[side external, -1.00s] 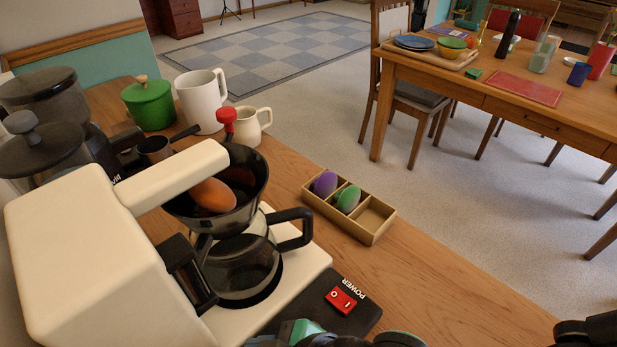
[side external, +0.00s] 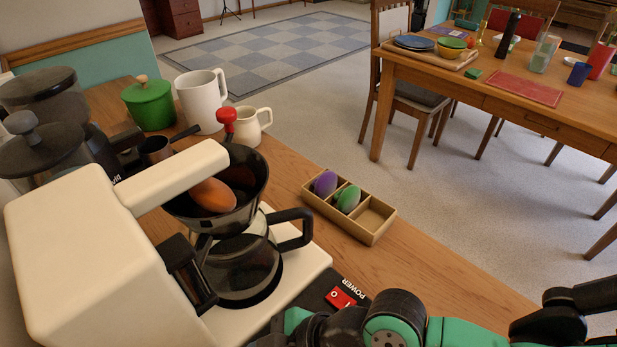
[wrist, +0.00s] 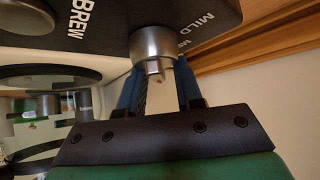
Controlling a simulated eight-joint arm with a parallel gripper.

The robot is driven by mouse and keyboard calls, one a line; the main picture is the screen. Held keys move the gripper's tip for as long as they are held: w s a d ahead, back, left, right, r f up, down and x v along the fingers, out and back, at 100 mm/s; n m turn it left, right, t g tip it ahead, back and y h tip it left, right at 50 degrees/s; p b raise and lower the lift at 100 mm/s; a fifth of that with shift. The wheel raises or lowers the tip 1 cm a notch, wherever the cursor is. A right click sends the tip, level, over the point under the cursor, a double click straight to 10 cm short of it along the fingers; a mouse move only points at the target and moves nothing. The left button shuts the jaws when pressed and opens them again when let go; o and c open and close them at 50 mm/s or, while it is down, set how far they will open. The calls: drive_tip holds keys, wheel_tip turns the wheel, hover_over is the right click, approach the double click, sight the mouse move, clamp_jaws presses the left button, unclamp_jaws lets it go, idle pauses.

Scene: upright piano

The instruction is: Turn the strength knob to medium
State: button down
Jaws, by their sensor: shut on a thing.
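The strength knob (wrist: 152,46) is a silver cylinder with a small pointed tip, under a dark panel marked "BREW" and "MILD" in the wrist view. A second label beside "MILD" is only partly visible. My gripper (wrist: 158,88) has its two blue fingers on either side of the knob and is shut on it. The coffee machine (side external: 85,255) is cream-white and fills the left of the side view. The knob and my fingertips are hidden in the side view, where my teal and black arm lies along the bottom edge.
A glass carafe (side external: 240,265) and black filter basket (side external: 250,195) with an orange egg-shaped thing sit on the machine. A red power switch (side external: 342,298) is close to my arm. A wooden divided box (side external: 375,236) stands on the counter beyond.

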drive_tip(key=n+g, duration=0.1)
drive_tip(key=n, duration=0.1)
drive_tip(key=n+g, duration=0.2)
drive_tip(key=shift+s+d+f+h, duration=0.1)
drive_tip(key=shift+s+d+h, duration=0.05)
drive_tip(key=shift+h, duration=0.25)
drive_tip(key=shift+s+d+n+g+h, duration=0.1)
drive_tip(key=shift+n+g+h, duration=0.3)
drive_tip(key=shift+n+g, duration=0.5)
drive_tip(key=shift+s+n+g+h, duration=0.1)
drive_tip(key=shift+n+g+h, duration=0.35)
drive_tip(key=shift+n, duration=0.75)
drive_tip(key=c, duration=0.9)
unclamp_jaws()
drive_tip(key=shift+o, duration=0.2)
drive_tip(key=shift+v, duration=2.8)
drive_tip(key=shift+w, duration=0.1)
